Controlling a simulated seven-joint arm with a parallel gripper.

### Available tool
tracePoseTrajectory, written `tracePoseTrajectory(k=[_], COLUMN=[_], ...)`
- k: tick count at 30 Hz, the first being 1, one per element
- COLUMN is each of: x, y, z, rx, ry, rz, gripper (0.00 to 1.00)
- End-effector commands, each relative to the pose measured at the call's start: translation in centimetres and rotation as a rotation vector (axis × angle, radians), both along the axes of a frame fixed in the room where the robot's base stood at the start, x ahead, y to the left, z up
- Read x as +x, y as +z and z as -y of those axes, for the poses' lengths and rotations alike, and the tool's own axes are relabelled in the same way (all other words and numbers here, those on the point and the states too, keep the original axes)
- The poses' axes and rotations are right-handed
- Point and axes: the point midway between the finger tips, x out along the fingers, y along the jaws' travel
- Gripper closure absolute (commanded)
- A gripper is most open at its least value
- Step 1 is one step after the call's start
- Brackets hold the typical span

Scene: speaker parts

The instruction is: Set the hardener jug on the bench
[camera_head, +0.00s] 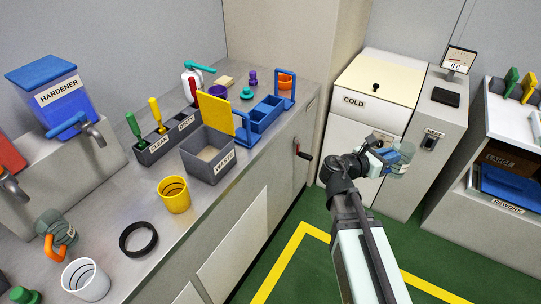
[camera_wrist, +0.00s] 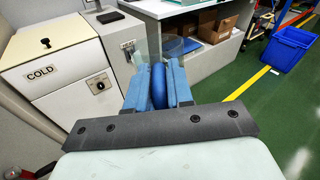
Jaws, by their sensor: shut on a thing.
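A clear jug with a blue handle, taken as the hardener jug (camera_head: 402,158), is in my gripper (camera_head: 380,160), out over the floor in front of the COLD cabinet. In the wrist view my blue fingers (camera_wrist: 160,92) are shut on the blue handle (camera_wrist: 158,84). The clear body of the jug (camera_wrist: 178,47) shows beyond them, partly hidden, so its contents cannot be told. The grey bench (camera_head: 125,190) runs along the left, well apart from the jug. A blue HARDENER tank (camera_head: 68,103) with a tap stands at its back left.
On the bench are another jug with an orange handle (camera_head: 57,230), a white cup (camera_head: 86,279), a black ring (camera_head: 138,239), a yellow cup (camera_head: 174,194), a grey WASTE bin (camera_head: 210,153) and a CLEAN/DIRTY tool holder (camera_head: 165,140). Small bare patches lie between them. A REWORK shelf (camera_head: 505,205) stands right.

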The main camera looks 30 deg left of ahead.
Motion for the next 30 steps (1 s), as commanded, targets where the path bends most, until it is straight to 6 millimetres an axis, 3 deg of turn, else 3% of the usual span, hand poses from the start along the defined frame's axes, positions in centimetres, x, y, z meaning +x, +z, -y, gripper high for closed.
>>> tracePoseTrajectory(k=[3, 14, 23, 30], x=[-0.5, -3.8, -8.5, -13.3], y=[1.8, 7.1, 11.9, 15.9], z=[-4.2, -15.7, -24.7, -31.1], rx=[0.002, 0.010, 0.018, 0.026], ry=[0.061, 0.236, 0.385, 0.506], rz=[0.010, 0.030, 0.047, 0.059], gripper=[1.00, 1.00, 1.00, 1.00])
